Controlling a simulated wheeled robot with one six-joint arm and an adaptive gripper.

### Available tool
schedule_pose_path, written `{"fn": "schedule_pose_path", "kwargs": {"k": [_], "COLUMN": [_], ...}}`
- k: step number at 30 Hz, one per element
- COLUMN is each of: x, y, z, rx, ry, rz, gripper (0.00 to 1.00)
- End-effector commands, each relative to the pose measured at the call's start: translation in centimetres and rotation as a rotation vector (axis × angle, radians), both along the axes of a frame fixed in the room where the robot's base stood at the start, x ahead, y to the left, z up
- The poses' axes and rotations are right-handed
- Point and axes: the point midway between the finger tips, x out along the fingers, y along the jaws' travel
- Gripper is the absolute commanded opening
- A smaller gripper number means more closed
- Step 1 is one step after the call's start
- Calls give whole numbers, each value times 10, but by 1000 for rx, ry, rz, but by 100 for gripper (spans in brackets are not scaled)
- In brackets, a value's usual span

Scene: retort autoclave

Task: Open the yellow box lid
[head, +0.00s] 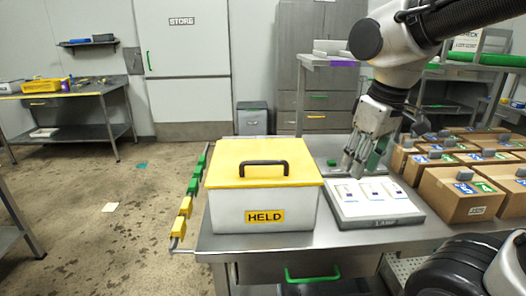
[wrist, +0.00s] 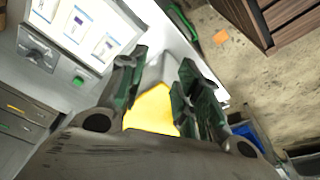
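A white box (head: 240,211) marked HELD stands near the left end of the steel table. Its yellow lid (head: 222,172) is on and looks closed, with a black arched handle (head: 263,163) on top. My gripper (head: 358,166) is to the right of the box, above a lamp panel, pointing down and apart from the lid. In the wrist view my gripper (wrist: 163,62) has its two fingers spread with nothing held between them. Part of the yellow lid (wrist: 155,107) shows beyond and between the fingers; the handle is not visible there.
The lamp panel (head: 386,214) with several white cards lies right of the box. Several cardboard boxes (head: 450,200) fill the table's right side. A rail with green and yellow tags (head: 185,206) runs along the left edge. Open floor (head: 120,180) lies left of the table.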

Motion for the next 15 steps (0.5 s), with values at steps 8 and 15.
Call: {"fn": "schedule_pose_path", "kwargs": {"k": [8, 15], "x": [49, 79], "y": [156, 191], "z": [15, 50], "rx": [-162, -258], "ry": [24, -42], "rz": [635, 968], "gripper": [34, 34]}}
